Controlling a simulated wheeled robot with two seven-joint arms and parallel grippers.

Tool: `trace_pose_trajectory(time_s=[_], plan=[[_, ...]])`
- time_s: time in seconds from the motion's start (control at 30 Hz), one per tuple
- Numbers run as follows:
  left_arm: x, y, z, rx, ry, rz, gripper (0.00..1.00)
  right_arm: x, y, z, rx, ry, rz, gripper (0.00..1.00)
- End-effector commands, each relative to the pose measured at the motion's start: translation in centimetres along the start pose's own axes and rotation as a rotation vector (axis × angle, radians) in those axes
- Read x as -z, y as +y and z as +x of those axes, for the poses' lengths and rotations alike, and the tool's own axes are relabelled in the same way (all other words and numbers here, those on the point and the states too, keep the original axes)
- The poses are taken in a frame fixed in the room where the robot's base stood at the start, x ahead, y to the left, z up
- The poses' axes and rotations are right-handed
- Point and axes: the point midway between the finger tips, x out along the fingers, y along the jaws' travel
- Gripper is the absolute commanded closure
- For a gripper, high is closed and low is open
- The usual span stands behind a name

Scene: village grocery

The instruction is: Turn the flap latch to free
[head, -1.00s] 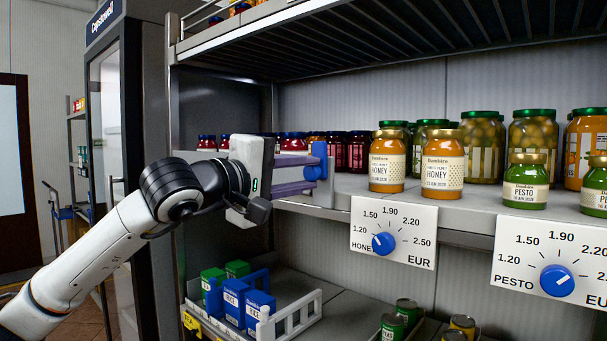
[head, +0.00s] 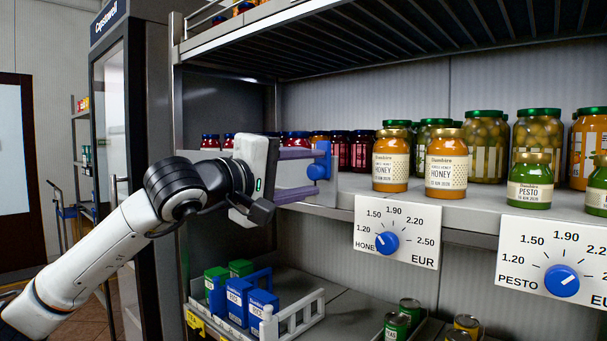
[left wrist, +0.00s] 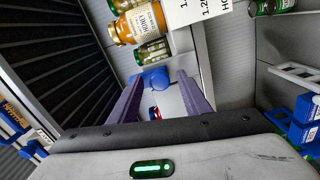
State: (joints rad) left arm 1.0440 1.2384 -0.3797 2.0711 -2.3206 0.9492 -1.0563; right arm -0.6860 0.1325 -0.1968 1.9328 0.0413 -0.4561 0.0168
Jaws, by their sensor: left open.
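The flap latch is a blue piece with a round knob (head: 318,171) on an upright blue plate, at the left end of the jar shelf in the head view. It also shows as a blue shape (left wrist: 152,78) in the left wrist view, by the fingertips. My left gripper (head: 309,173) has purple fingers, one above and one below the knob in the head view. The fingers are apart. In the left wrist view the left gripper (left wrist: 160,80) is open with the latch at its tips. I cannot tell whether they touch it. My right gripper is not in view.
Honey jars (head: 446,163) and pesto jars (head: 530,181) stand on the shelf to the right. Below its edge are a honey price dial (head: 387,243) and a pesto price dial (head: 562,281). A white rack (head: 297,318) beside blue boxes stands on the lower shelf.

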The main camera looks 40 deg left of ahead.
Motion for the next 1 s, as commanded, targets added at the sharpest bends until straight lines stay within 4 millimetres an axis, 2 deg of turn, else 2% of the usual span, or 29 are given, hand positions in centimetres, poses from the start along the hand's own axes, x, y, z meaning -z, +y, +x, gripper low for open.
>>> trace_pose_trajectory(time_s=[0.17,0.4,0.6,0.8,1.0], plan=[[0.1,-0.3,-1.6,0.000,0.003,0.004,0.57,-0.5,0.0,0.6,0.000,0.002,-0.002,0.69],[0.1,-0.6,-6.3,0.000,0.005,0.005,0.57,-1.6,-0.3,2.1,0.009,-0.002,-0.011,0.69],[0.1,-0.5,-9.1,0.001,0.004,0.003,0.57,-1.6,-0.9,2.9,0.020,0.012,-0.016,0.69],[0.0,-0.1,-10.2,0.000,0.000,0.001,0.57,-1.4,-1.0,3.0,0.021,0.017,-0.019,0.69],[-0.1,0.0,-10.3,0.000,-0.001,0.001,0.57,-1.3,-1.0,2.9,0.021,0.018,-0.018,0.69]])
